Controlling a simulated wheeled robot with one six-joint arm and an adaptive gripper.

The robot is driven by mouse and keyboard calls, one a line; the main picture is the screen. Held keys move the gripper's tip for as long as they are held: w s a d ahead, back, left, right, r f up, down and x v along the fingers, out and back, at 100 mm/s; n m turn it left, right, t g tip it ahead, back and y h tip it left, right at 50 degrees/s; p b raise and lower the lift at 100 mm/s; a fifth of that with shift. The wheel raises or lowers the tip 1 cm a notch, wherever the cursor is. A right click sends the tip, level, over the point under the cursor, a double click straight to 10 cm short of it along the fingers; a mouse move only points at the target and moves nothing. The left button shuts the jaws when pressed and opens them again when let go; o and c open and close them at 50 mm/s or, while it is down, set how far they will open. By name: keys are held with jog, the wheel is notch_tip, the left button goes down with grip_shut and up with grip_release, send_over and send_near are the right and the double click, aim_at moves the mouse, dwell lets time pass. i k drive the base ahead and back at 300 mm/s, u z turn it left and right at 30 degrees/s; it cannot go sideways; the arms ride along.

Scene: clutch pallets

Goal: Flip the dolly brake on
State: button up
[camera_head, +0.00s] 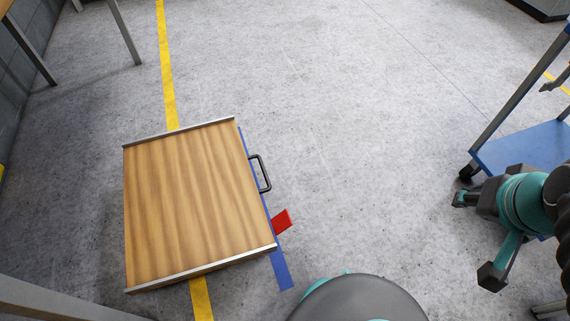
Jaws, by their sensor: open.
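The dolly (195,205) is a low wooden platform with metal edge strips. It stands on the floor left of the middle. A black handle (264,174) sticks out from its right side. A red pedal-like tab (282,222), which looks like the brake, sticks out below the handle near the lower right corner. Its exact tilt is hard to tell. My gripper (472,238) is at the right, well apart from the red tab and the dolly. Its fingers are spread open with nothing between them.
A blue-shelved cart (525,145) stands at the right, close behind my gripper. A table leg (124,32) is at the upper left. A yellow line (168,70) and a blue strip (282,270) mark the floor. Bare floor lies between dolly and cart.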

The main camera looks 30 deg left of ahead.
aim_at(283, 221)
jog(key=z, duration=0.05)
jog(key=i, duration=1.1)
jog(key=u, duration=4)
jog(key=k, duration=0.6)
jog(key=z, duration=0.5)
